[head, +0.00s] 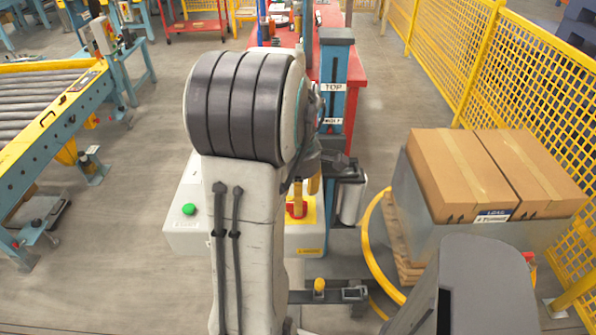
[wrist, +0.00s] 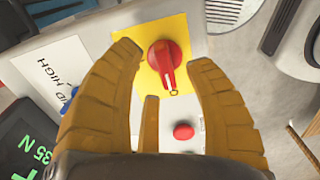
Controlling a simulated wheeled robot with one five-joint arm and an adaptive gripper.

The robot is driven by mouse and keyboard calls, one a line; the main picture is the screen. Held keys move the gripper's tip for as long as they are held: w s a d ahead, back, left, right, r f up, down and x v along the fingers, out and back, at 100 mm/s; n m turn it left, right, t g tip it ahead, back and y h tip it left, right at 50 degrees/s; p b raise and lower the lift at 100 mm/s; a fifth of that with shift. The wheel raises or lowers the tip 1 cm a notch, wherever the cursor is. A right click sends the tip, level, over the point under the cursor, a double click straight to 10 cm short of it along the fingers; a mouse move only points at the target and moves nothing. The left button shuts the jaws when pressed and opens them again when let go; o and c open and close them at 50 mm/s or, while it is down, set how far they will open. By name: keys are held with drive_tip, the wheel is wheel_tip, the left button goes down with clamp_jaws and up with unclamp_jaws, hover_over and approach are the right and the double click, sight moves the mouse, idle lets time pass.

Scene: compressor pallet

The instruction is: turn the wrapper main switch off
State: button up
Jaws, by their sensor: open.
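The main switch is a red rotary knob (wrist: 165,60) on a yellow plate (wrist: 146,76), seen in the wrist view. Its handle points down and slightly right in that view. My gripper (wrist: 164,57) is open, with one yellow-brown finger on each side of the knob. I cannot tell whether either finger touches it. In the head view my arm covers much of the pale control box (head: 185,240). The yellow plate (head: 310,213) shows just right of the arm, with part of the red knob beside my fingers.
A red button (wrist: 183,131) sits below the knob, and a green button (head: 189,209) is on the box's left. A blue mast (head: 333,90) stands behind. Cartons (head: 460,175) on a pallet and a yellow hoop (head: 368,245) are at right. A roller conveyor (head: 45,100) is at left.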

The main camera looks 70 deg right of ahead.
wheel_tip(320, 180, up, 10)
idle(0.5)
idle(0.7)
